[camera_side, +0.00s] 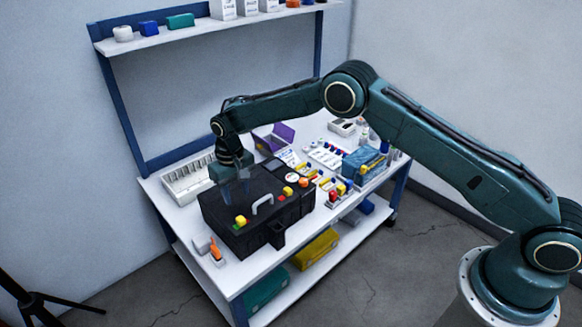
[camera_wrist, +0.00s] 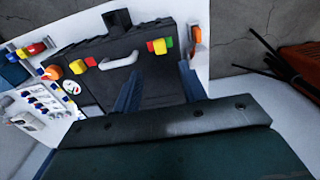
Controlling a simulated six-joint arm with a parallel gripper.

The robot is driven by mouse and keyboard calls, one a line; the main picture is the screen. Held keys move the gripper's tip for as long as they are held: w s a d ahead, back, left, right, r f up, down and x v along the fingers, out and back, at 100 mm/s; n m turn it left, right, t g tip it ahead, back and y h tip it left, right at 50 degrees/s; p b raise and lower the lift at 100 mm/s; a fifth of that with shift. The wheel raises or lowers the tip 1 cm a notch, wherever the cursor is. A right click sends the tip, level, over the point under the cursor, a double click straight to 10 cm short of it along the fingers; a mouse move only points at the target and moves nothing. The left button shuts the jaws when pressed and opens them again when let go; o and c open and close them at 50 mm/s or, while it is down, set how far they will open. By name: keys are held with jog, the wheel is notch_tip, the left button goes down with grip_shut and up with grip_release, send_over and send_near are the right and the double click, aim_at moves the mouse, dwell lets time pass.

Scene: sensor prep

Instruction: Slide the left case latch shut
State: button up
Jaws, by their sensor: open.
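The black case (camera_side: 222,212) lies closed on the white table, with a pale handle (camera_side: 262,203) on its lid. The left latch (camera_side: 240,221) has a yellow block with red and green marks beside it. It shows right of the handle in the wrist view (camera_wrist: 158,46). Its exact slide position is too small to tell. A second yellow block (camera_side: 288,190) sits on the other side of the handle. My gripper (camera_side: 238,198) is open and empty over the lid, behind the left latch. Its two fingers (camera_wrist: 160,88) are spread wide, with bare lid between them.
An orange round piece (camera_side: 303,182) is beside the right yellow block. An orange-and-white tool (camera_side: 215,251) lies left of the case. A white rack (camera_side: 187,183) stands behind it. Small parts and a blue bin (camera_side: 363,165) crowd the table's right.

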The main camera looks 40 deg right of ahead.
aim_at(241, 219)
notch_tip(241, 219, down, 10)
dwell(0.5)
grip_shut()
